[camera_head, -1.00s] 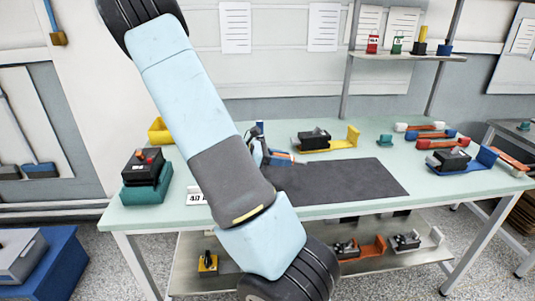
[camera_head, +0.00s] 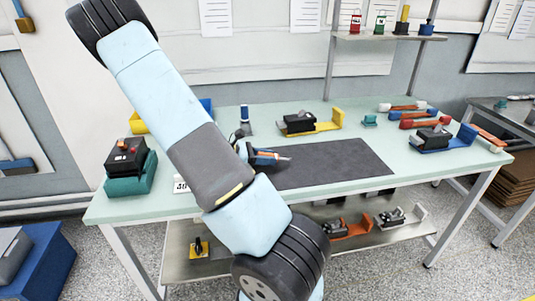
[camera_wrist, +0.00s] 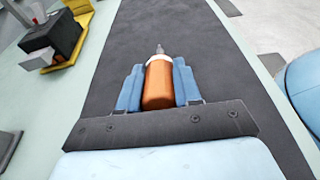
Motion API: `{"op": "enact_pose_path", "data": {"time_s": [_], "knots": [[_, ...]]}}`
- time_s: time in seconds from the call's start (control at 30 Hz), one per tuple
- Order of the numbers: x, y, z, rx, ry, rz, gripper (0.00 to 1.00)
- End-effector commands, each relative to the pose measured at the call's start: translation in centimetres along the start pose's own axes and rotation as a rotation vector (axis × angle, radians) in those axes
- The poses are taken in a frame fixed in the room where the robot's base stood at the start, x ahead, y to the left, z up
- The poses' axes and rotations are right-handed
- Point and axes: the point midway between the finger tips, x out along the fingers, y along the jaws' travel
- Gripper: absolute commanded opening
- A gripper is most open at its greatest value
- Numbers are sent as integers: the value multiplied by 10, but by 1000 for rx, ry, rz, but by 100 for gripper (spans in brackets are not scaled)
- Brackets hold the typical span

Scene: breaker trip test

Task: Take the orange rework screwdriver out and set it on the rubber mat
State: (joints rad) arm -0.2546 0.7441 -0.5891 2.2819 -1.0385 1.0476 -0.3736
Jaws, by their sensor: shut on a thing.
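The orange screwdriver (camera_wrist: 159,84) is between the two blue fingers of my gripper (camera_wrist: 158,88) in the wrist view. My gripper is shut on its orange body, and its grey tip points away from the wrist. In the head view my gripper (camera_head: 264,156) shows at the left part of the dark rubber mat, partly hidden behind my arm. The rubber mat (camera_head: 340,163) lies on the pale green bench and also shows under the screwdriver in the wrist view (camera_wrist: 205,35). I cannot tell whether the screwdriver touches the mat.
A yellow holder with a black breaker (camera_head: 312,123) stands behind the mat. A blue holder with a breaker (camera_head: 432,139) and red-and-blue tools (camera_head: 415,115) lie at the right. A black box on a teal base (camera_head: 129,168) stands at the left. Most of the mat is clear.

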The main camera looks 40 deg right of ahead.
Motion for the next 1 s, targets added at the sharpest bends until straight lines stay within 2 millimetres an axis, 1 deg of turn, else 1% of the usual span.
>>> {"op": "enact_pose_path", "data": {"time_s": [0.13, 0.4, 0.43, 0.5, 0.73, 1.0], "knots": [[1, 0, -4, 0, 0, 0, 3], [1, 0, -4, 0, 1, 0, 3], [1, 0, -4, 0, 0, 0, 34], [1, 0, -4, 0, 0, 0, 41], [1, 0, -4, 0, 1, 0, 63], [0, 0, -4, 0, 1, 0, 63]]}}
